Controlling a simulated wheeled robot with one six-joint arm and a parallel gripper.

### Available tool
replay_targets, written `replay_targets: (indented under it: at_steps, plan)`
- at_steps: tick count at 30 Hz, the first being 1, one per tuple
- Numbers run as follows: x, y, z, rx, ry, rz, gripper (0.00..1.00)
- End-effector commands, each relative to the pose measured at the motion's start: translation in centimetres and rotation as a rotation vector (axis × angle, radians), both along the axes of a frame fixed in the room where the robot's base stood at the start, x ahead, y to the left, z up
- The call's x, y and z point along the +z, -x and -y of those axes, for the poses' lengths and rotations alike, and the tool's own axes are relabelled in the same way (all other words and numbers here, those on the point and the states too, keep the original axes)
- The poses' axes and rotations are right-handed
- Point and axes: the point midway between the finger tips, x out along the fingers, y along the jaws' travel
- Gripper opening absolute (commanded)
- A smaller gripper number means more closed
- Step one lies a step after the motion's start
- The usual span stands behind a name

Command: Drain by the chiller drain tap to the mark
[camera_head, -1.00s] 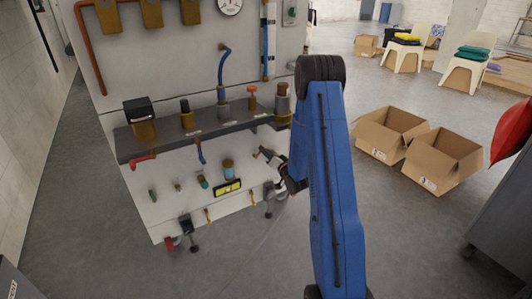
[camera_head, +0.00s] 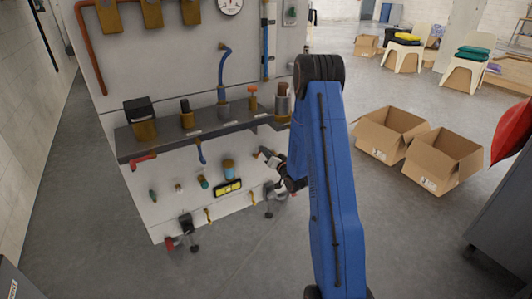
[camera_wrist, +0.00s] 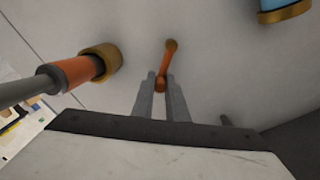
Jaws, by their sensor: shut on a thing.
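In the wrist view, a small tap with an orange lever (camera_wrist: 161,85) and a brass upper end sits on the pale panel. My gripper (camera_wrist: 161,78) is shut on the lever, one finger on each side. In the head view, my gripper (camera_head: 267,156) is low at the right of the machine's front (camera_head: 165,190), below the grey shelf; the tap is too small there to make out. A blue upright tube (camera_head: 265,55) stands beside a narrow strip at the upper right of the machine. No level or mark can be read.
In the wrist view, an orange-and-grey fitting (camera_wrist: 75,72) with a brass collar is left of the fingers; a blue fitting (camera_wrist: 285,8) is at the upper right. The grey shelf (camera_head: 215,123) juts out above my gripper. Open cardboard boxes (camera_head: 390,133) stand right of my arm.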

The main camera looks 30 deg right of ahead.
Motion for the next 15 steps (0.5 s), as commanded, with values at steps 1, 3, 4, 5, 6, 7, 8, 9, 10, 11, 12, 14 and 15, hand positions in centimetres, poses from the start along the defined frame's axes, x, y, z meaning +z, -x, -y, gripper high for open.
replay_targets:
  at_steps: [1,3,4,5,6,7,8,9,10,11,12,14,15]
  plan:
    - [0.1,0.0,-0.1,0.001,0.025,0.000,0.00]
    - [0.3,0.0,-0.4,0.001,0.074,0.002,0.00]
    - [0.4,0.0,-0.5,0.001,0.096,0.003,0.00]
    - [0.5,0.1,-0.6,0.001,0.120,0.003,0.00]
    - [0.6,0.1,-0.7,0.001,0.154,0.005,0.00]
    - [0.7,0.1,-0.8,0.000,0.181,0.005,0.00]
    - [0.8,0.1,-0.9,0.000,0.208,0.006,0.00]
    - [0.9,0.1,-1.1,0.000,0.245,0.008,0.00]
    - [0.9,0.1,-1.2,-0.001,0.273,0.008,0.00]
    - [1.0,0.1,-1.3,-0.001,0.300,0.009,0.00]
    - [1.1,0.1,-1.5,0.000,0.337,0.011,0.00]
    - [1.2,0.1,-1.8,0.000,0.392,0.013,0.00]
    - [1.3,0.1,-2.0,0.000,0.427,0.014,0.00]
